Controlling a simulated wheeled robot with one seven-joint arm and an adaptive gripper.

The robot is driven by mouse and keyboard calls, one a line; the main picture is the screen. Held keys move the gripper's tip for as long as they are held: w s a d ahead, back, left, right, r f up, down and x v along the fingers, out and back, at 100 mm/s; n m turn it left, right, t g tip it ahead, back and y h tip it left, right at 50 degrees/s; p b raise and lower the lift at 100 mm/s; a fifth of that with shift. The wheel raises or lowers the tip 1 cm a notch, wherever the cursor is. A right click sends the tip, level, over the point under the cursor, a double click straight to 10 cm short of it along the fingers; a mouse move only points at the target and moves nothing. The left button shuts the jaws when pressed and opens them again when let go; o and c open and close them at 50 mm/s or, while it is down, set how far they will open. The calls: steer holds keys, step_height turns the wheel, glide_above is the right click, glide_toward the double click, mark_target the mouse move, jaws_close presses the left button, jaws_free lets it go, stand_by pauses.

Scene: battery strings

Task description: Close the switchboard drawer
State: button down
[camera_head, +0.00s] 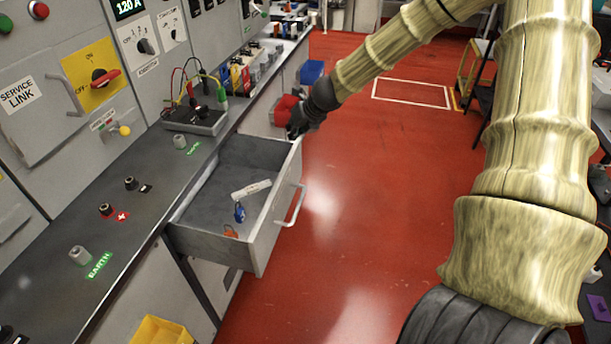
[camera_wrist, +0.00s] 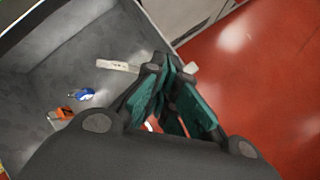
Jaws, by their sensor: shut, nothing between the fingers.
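The switchboard drawer (camera_head: 262,240) stands pulled out from under the dark counter. Its grey front panel with a pale bar handle (camera_head: 292,208) faces the aisle. Inside lie a white labelled strip (camera_head: 250,190), a blue padlock-like item (camera_head: 239,212) and an orange one (camera_head: 230,231). In the wrist view the drawer's grey floor (camera_wrist: 30,95) fills the left side. My gripper (camera_head: 295,128) is near the far top corner of the drawer front; I cannot tell whether it touches. In the wrist view its teal fingers (camera_wrist: 172,78) are together and empty, partly covering the drawer front.
The counter (camera_head: 150,215) carries a black test box (camera_head: 195,118) with coloured leads, terminals and green EARTH labels. A yellow bin (camera_head: 160,331) sits below at the near side. Red and blue bins (camera_head: 311,72) stand beyond the drawer. Red floor (camera_head: 345,200) before the drawer is clear.

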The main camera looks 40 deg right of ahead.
steer(key=s+d+f+n+y+p, duration=0.1)
steer(key=s+d+f+n+y, duration=0.1)
steer(key=s+d+f+n, duration=0.4)
steer(key=s+d+f+n+y+p, duration=0.1)
steer(key=s+d+f+n+y, duration=0.15)
steer(key=s+n, duration=0.4)
steer(key=w+a+f+m+b, duration=0.2)
steer(key=w+a+f, duration=0.5)
steer(key=a, duration=0.1)
steer(key=shift+f+b, duration=0.2)
steer(key=shift+b, duration=0.2)
stand_by(0.8)
stand_by(0.4)
